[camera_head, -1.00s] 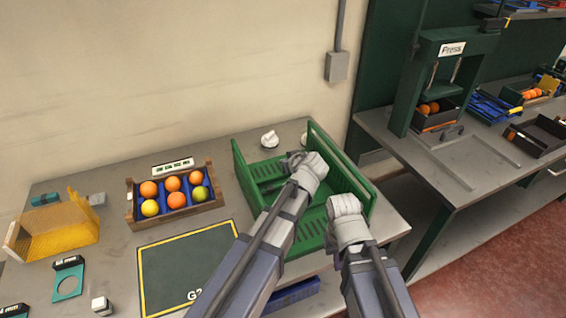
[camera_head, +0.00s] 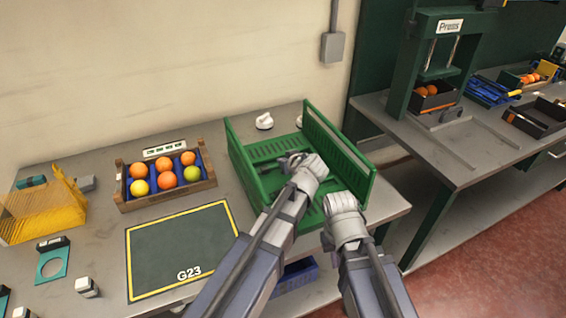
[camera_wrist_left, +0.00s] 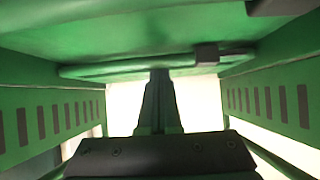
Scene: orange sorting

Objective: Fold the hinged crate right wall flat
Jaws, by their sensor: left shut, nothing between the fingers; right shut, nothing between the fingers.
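The green hinged crate (camera_head: 262,180) stands on the near table. Its slatted right wall (camera_head: 338,140) is upright, and so is its left wall (camera_head: 243,158). Slotted green panels lie low between them. My left gripper (camera_head: 285,162) is inside the crate, shut and empty, over the low panels. In the left wrist view its dark fingers (camera_wrist_left: 157,105) point between two slotted walls. My right gripper (camera_head: 343,205) is shut and empty at the crate's front, left of the right wall's near end. Its fingertips are hidden, and I cannot tell whether it touches the crate.
A wooden crate of oranges (camera_head: 122,190) and a dark G23 mat (camera_head: 180,245) lie left of the green crate. A yellow crate (camera_head: 45,215) is at far left. A white knob-like object (camera_head: 264,121) stands behind. The press table (camera_head: 455,165) is at right, across a gap.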

